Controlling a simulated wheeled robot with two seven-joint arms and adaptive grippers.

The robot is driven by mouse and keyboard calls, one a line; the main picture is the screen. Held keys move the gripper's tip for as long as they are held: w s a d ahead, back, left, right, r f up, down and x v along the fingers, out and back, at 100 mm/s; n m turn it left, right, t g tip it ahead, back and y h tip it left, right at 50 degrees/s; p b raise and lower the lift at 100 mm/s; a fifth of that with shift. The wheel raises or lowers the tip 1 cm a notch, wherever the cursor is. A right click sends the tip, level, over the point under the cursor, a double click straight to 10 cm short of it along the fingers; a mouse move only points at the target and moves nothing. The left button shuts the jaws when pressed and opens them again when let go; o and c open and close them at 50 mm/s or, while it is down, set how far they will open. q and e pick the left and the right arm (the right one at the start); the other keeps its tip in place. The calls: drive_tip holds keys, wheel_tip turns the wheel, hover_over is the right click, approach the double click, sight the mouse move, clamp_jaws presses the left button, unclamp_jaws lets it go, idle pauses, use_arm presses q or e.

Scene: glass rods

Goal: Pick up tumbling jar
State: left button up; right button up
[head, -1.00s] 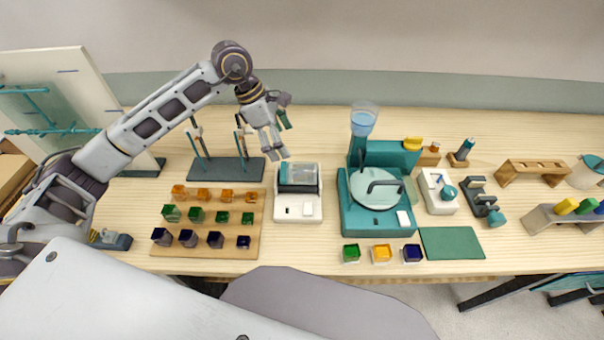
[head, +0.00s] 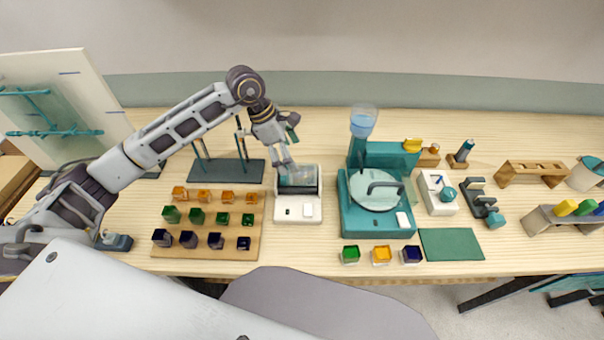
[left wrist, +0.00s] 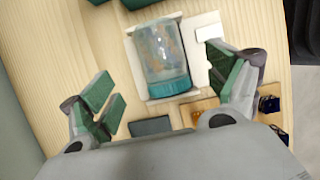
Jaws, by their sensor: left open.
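The tumbling jar (left wrist: 162,58) is a clear cylinder with a teal lid and orange bits inside. It lies on its side on a white tumbler base (head: 298,212), and it also shows in the head view (head: 298,178), partly behind my fingers. My left gripper (head: 290,170) is above the jar at its left end. In the left wrist view my left gripper (left wrist: 165,95) is open, with its green-padded fingers on either side of the jar's lid end, apart from it. My right gripper is not in view.
A wooden board with several coloured cubes (head: 208,222) lies left of the tumbler base. A dark rod stand (head: 228,171) is behind it. A teal grinding machine (head: 377,205) stands close on the right. Three cubes in small trays (head: 381,254) sit at the front.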

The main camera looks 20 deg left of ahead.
sight(301, 172)
use_arm(q)
drive_tip(key=x, duration=0.3)
drive_tip(key=shift+d+f, duration=0.15)
drive_tip(key=shift+f, duration=0.15)
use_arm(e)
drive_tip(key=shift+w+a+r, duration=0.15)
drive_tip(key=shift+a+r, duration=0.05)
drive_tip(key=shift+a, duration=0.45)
use_arm(q)
drive_tip(key=shift+d+f+p, duration=0.2)
drive_tip(key=shift+f+p, duration=0.15)
drive_tip(key=p+x, duration=0.1)
drive_tip(key=x, duration=0.2)
drive_tip(key=shift+w+d+f, duration=0.15)
drive_tip(key=shift+d+f, duration=0.05)
drive_tip(key=shift+f, duration=0.1)
drive_tip(key=shift+d+f, duration=0.1)
drive_tip(key=shift+f, duration=0.2)
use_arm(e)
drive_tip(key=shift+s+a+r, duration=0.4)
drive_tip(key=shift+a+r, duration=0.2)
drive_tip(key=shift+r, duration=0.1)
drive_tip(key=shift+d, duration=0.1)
